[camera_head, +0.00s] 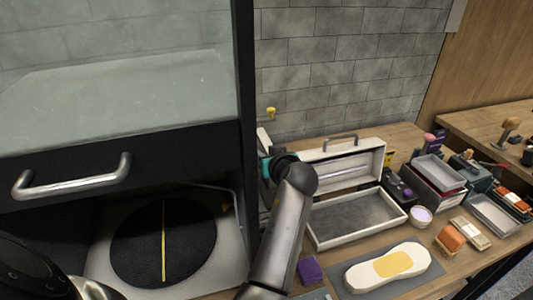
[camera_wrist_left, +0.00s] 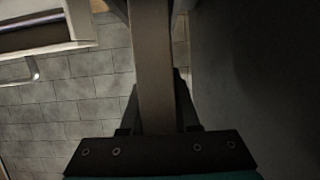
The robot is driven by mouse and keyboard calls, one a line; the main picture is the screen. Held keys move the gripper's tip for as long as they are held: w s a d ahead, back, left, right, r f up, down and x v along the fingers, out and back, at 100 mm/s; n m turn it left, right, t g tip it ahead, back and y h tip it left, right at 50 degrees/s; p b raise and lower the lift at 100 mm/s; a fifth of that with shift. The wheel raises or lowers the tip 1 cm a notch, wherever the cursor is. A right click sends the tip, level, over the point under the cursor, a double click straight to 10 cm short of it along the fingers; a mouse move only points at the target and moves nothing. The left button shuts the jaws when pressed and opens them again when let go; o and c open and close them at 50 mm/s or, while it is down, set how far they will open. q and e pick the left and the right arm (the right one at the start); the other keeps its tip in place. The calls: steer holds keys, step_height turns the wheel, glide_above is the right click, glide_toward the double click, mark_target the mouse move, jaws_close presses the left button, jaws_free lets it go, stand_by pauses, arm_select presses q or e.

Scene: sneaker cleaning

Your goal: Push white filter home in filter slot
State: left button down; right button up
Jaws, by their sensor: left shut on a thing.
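My left gripper (camera_head: 266,169), with a teal part, is beside the black side post of the cabinet, partly hidden behind my arm. In the left wrist view its dark fingers are shut on a pale, flat strip (camera_wrist_left: 154,55), which looks like the white filter seen edge-on. In the head view a small whitish piece (camera_head: 264,139) shows just above the gripper, likely the same filter. The filter slot cannot be made out; the side of the cabinet hides that area. I cannot tell how deep the filter sits. My right gripper is not in view.
The cabinet has a glass top (camera_head: 120,90), a metal handle (camera_head: 72,178) and a black round pad (camera_head: 163,246) inside. An open white case (camera_head: 358,222) stands right of my arm. A sneaker sole (camera_head: 387,267) lies on a grey mat (camera_head: 428,262). Brushes and trays crowd the right.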

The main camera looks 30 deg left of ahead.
arm_select(q)
steer(key=shift+d+f, duration=0.25)
steer(key=shift+f, duration=0.25)
steer(key=c, duration=0.8)
jaws_free()
steer(key=shift+a, duration=0.15)
steer(key=shift+o, duration=1.2)
steer(key=shift+r, duration=0.15)
